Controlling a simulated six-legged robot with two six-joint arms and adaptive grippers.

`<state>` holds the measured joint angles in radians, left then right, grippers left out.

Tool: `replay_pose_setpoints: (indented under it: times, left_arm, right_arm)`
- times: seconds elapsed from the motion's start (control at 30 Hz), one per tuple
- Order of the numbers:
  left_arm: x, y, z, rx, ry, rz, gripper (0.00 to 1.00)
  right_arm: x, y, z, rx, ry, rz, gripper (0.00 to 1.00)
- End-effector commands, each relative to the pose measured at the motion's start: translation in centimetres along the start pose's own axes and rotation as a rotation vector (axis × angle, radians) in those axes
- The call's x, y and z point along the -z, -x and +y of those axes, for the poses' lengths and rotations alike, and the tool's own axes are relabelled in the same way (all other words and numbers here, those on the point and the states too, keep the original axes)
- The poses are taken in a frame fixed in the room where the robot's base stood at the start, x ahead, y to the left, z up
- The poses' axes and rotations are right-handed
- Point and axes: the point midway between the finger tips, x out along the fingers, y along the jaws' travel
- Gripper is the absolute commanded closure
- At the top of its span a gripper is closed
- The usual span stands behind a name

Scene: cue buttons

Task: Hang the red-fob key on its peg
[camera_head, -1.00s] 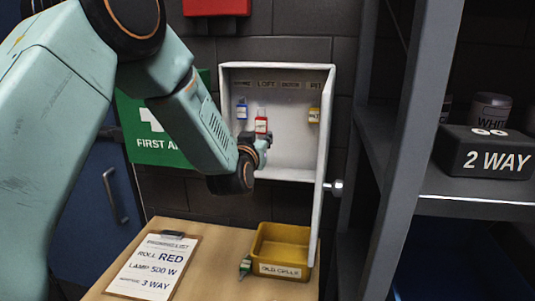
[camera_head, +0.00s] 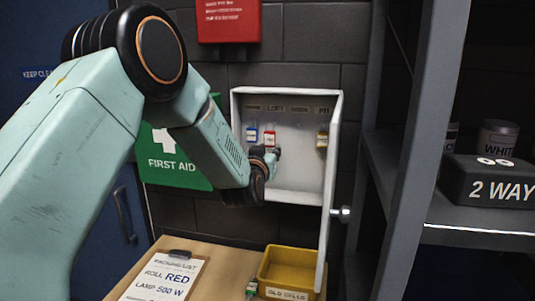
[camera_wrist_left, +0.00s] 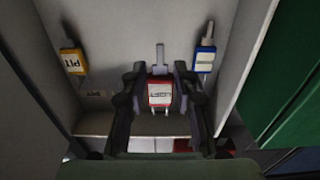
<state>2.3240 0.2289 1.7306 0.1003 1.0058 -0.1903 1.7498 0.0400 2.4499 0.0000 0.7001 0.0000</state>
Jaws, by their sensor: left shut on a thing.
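The red-fob key (camera_head: 269,138) is inside the open white key cabinet (camera_head: 337,140), below the LOFT label (camera_head: 274,107). In the left wrist view the red fob (camera_wrist_left: 160,94) reads LOFT, with its metal part above it. My left gripper (camera_head: 266,156) is shut on this key, with a finger on each side of the fob (camera_wrist_left: 160,82). Whether the key is on its peg cannot be told; the peg is not clearly seen. My right gripper is not in view.
A blue-fob key (camera_head: 252,134) hangs left of the red one and a yellow-fob key (camera_head: 322,139) hangs under PIT. The cabinet door stands open on the right. Below are a yellow tray (camera_head: 264,268) and a clipboard (camera_head: 165,278). Grey shelving (camera_head: 405,150) stands right.

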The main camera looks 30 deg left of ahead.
Motion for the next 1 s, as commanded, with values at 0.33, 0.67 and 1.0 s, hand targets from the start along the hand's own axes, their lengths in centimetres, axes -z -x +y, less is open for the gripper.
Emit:
replay_pose_setpoints:
  times: [0.33, 0.67, 1.0]
  left_arm:
    - [-0.2, -1.8, 0.1, 0.000, 0.000, 0.000, 0.97]
    - [-0.3, -3.5, 0.1, 0.000, 0.000, 0.001, 0.97]
    - [-0.6, -5.1, 0.2, -0.001, 0.000, 0.001, 0.97]
  right_arm:
    - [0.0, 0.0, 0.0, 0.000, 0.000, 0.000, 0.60]
    - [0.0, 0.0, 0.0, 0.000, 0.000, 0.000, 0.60]
    - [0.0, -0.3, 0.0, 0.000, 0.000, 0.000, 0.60]
